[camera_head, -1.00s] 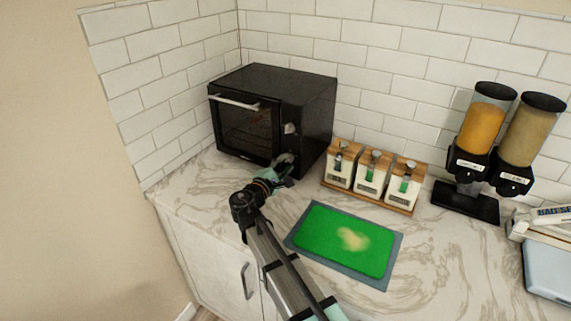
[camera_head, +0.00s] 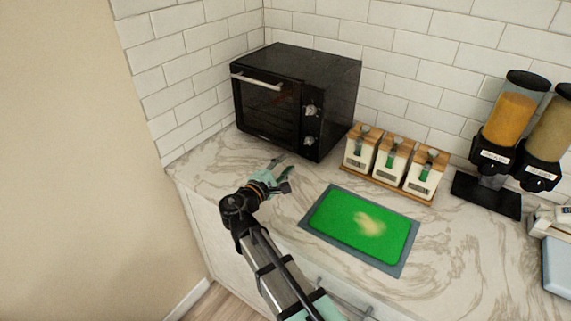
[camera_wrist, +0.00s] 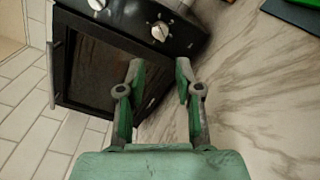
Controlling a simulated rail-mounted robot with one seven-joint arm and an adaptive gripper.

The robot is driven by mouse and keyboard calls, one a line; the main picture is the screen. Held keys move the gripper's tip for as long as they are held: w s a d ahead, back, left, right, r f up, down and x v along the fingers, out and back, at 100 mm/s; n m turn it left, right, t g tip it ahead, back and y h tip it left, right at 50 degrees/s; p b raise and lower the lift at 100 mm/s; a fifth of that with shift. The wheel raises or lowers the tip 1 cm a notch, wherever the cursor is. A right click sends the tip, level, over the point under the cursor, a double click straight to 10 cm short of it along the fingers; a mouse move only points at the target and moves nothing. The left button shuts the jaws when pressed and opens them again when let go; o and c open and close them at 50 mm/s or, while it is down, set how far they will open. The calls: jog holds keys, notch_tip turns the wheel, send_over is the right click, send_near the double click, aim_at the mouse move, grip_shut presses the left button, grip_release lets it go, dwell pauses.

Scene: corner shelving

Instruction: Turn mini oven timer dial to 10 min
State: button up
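The black mini oven (camera_head: 330,85) stands in the corner, its glass door closed. Its control panel carries an upper dial (camera_head: 311,110) and a lower dial (camera_head: 309,140). In the wrist view, one white dial (camera_wrist: 160,31) lies beyond the fingertips and another (camera_wrist: 97,4) is at the top edge, partly cut off. The dial markings are too small to read. My gripper (camera_head: 284,170) is in front of and below the panel, apart from the dials. The wrist view shows its two fingers (camera_wrist: 159,72) spread, with nothing between them.
A wooden rack (camera_head: 388,187) with several white canisters stands right of the oven. A green board (camera_head: 345,220) on a grey tray lies in front. Cereal dispensers (camera_head: 490,175) stand farther right.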

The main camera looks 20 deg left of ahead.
aim_at(307, 143)
jog(key=o, duration=0.4)
jog(key=s+a+n+b, duration=0.2)
jog(key=s+n+b, duration=0.1)
jog(key=s+b, duration=0.2)
jog(key=shift+n, duration=0.6)
jog(key=w+d+p, duration=0.1)
jog(key=w, duration=0.5)
jog(key=w+d+p, duration=0.1)
jog(key=w+p, duration=0.1)
jog(key=w, duration=0.3)
jog(key=w+d+p, duration=0.1)
jog(key=w+d, duration=0.1)
jog(key=w, duration=0.4)
jog(key=shift+w+p, duration=0.3)
grip_shut()
